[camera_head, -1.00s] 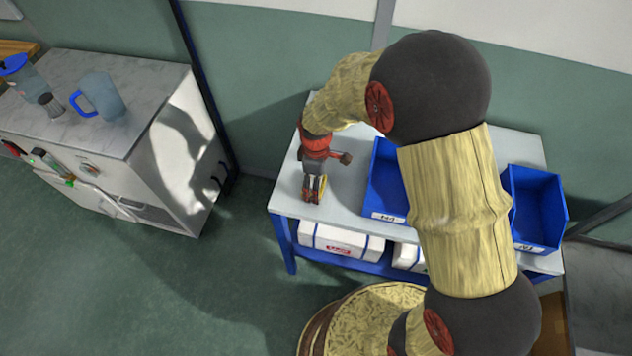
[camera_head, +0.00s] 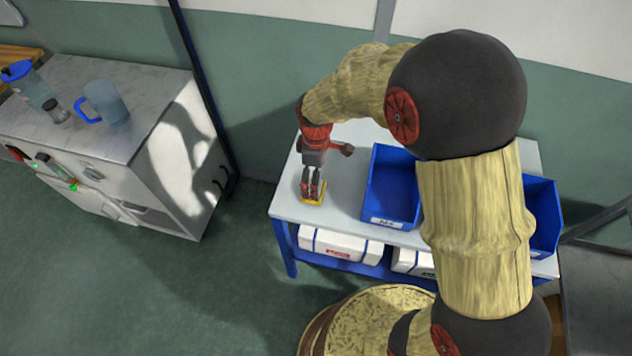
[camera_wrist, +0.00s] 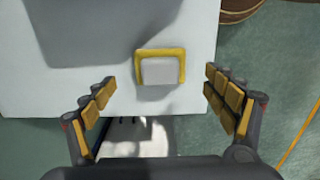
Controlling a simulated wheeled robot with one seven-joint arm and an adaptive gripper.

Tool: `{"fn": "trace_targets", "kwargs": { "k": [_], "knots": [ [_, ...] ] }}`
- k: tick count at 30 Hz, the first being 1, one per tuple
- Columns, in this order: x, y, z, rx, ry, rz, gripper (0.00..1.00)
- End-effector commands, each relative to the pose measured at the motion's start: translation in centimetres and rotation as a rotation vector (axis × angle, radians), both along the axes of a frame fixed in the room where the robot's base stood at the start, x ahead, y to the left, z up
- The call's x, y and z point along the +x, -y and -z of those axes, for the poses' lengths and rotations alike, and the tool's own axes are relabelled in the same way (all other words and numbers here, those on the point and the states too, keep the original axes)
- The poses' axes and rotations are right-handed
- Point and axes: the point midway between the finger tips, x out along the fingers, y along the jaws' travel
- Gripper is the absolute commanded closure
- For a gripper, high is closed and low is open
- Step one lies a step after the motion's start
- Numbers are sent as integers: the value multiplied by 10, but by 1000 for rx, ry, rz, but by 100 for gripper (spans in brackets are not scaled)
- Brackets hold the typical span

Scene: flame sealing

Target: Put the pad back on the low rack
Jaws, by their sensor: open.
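The pad (camera_head: 313,199) is a small yellow-edged block with a pale grey top. It lies flat on the pale top of the low rack (camera_head: 340,215), near its front left corner. In the wrist view the pad (camera_wrist: 160,70) shows whole, close to the rack top's edge. My gripper (camera_head: 312,190) is just above the pad and points down. In the wrist view my gripper (camera_wrist: 160,82) is open, with its yellow-padded fingers wide apart on either side of the pad and touching nothing that I can see.
A blue bin (camera_head: 390,190) stands on the rack to the right of the pad, and another blue bin (camera_head: 542,215) is further right, partly behind my arm. White boxes (camera_head: 340,243) sit on the shelf below. A grey-topped cabinet (camera_head: 130,85) with a jug (camera_head: 105,103) stands at left.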

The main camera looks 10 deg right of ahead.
Motion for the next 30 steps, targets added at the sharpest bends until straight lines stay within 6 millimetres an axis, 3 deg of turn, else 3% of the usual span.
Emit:
{"fn": "trace_targets", "kwargs": {
  "k": [1,6,17,20,26,30],
  "knots": [
    [0,0,-14,0,2,0,14],
    [0,0,-40,1,1,0,14],
    [-1,1,-57,0,0,4,14],
    [-2,7,-72,5,20,44,14],
    [-28,43,-153,48,126,302,14],
    [-66,75,-209,97,211,544,14]
  ]
}}
